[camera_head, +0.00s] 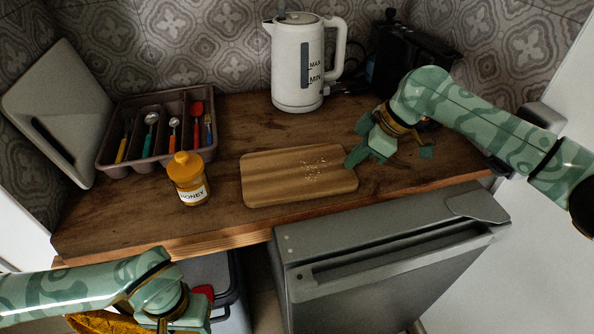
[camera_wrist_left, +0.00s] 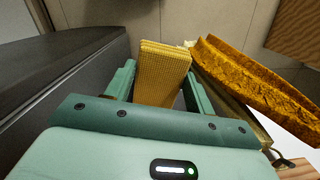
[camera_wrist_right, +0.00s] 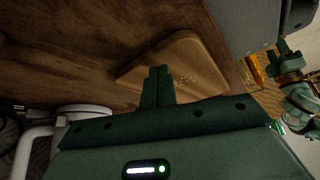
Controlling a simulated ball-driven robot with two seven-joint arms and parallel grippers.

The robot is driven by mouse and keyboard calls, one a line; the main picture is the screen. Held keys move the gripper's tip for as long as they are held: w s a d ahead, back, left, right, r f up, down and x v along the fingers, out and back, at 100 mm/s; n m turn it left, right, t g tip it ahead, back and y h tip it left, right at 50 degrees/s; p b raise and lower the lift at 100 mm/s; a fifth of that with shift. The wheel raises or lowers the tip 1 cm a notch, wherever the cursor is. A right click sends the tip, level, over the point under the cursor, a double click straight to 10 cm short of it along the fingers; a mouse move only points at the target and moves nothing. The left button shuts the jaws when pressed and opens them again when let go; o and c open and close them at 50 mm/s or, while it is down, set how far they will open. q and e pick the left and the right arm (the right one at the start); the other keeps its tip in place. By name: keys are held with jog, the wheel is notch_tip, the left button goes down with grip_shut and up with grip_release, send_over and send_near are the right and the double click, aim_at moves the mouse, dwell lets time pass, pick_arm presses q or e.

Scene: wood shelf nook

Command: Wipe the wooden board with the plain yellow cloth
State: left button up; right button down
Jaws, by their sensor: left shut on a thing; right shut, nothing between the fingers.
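The wooden board (camera_head: 270,185) lies flat on the counter, with pale crumbs (camera_head: 315,175) on its right half. My left gripper (camera_wrist_left: 158,88) is shut on the plain yellow cloth (camera_wrist_left: 162,62), which is folded and held below counter height in front of the counter. In the head view the left gripper (camera_head: 185,318) is partly cut off at the bottom edge, and I cannot make out the held cloth there. My right gripper (camera_head: 362,158) is shut and empty at the board's right end. Its closed fingers (camera_wrist_right: 157,85) also show against the board (camera_wrist_right: 187,62) in the right wrist view.
A golden patterned cloth (camera_wrist_left: 255,80) hangs beside the held cloth. A honey jar (camera_head: 188,180) stands left of the board, near a cutlery tray (camera_head: 103,150). A white kettle (camera_head: 297,65) and a black appliance (camera_head: 405,60) stand behind. A grey appliance door (camera_head: 380,250) juts out below.

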jog(key=shift+f, duration=0.35)
